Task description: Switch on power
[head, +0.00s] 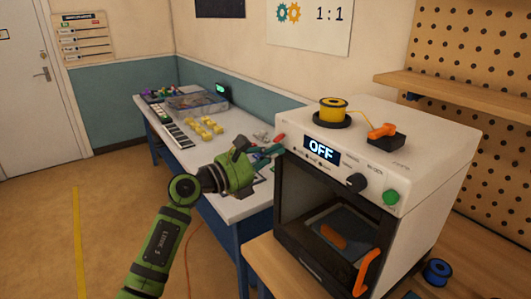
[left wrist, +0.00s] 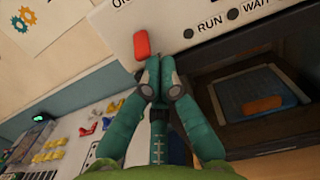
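A white machine (head: 330,150) stands on a wooden bench, and its display (head: 321,150) reads "OFF". A red switch-like part (head: 280,138) sticks out at the left end of its front; it also shows as a red block in the left wrist view (left wrist: 141,44). My left gripper (head: 276,150) is at that end of the machine, its teal fingertips close to the red part. In the left wrist view the fingertips (left wrist: 159,72) are together with nothing seen between them, just below and right of the red part. I cannot tell whether they touch it. My right gripper is out of view.
The machine front also has a black knob (head: 357,182), a green button (head: 391,197) and an orange door handle (head: 368,272). A yellow spool (head: 332,109) sits on top. A white table (head: 233,208) with yellow parts stands behind my left arm. Open floor lies left.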

